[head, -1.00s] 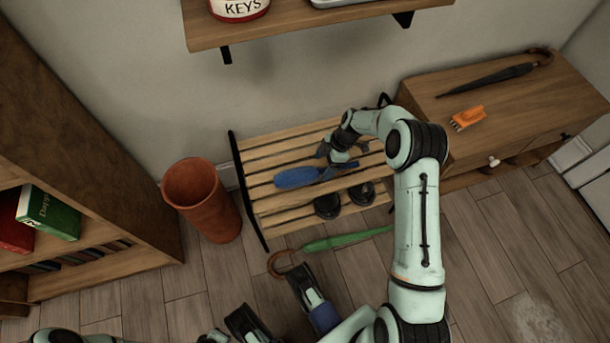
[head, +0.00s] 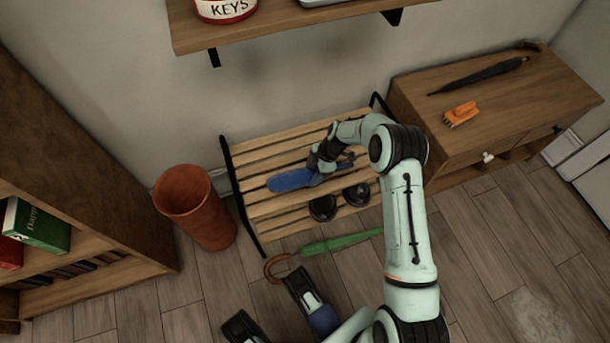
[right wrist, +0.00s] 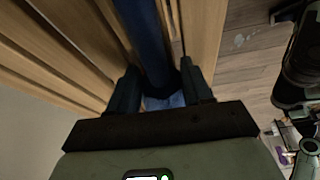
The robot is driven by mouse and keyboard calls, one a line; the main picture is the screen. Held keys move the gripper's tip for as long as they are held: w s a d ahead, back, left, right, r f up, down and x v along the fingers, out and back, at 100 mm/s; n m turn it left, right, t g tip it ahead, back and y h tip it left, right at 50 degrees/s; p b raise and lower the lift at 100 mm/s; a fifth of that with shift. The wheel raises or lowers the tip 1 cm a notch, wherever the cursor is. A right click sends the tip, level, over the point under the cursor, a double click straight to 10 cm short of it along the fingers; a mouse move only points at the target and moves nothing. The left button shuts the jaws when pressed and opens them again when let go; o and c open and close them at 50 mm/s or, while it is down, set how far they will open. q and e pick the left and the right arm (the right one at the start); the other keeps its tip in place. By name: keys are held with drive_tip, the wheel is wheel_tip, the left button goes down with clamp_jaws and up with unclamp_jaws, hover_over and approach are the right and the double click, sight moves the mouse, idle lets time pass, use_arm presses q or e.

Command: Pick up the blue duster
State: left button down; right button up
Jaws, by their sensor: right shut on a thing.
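The blue duster (head: 290,180) is on or just above the slatted wooden rack, its blue head pointing left. I cannot tell whether it touches the slats. My right gripper (head: 321,169) is shut on it near the right end of the blue head. In the right wrist view the duster (right wrist: 148,38) runs between the two fingers (right wrist: 160,86), and part of it is hidden by the gripper body.
The slatted rack (head: 262,208) also holds dark shoes (head: 322,207). A terracotta pot (head: 198,212) stands at its left, and a green umbrella (head: 340,242) lies on the floor in front. A cabinet (head: 540,95) stands at right, and a wall shelf (head: 290,30) hangs above.

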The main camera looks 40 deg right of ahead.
sight(313, 173)
drive_tip(key=shift+r, duration=0.15)
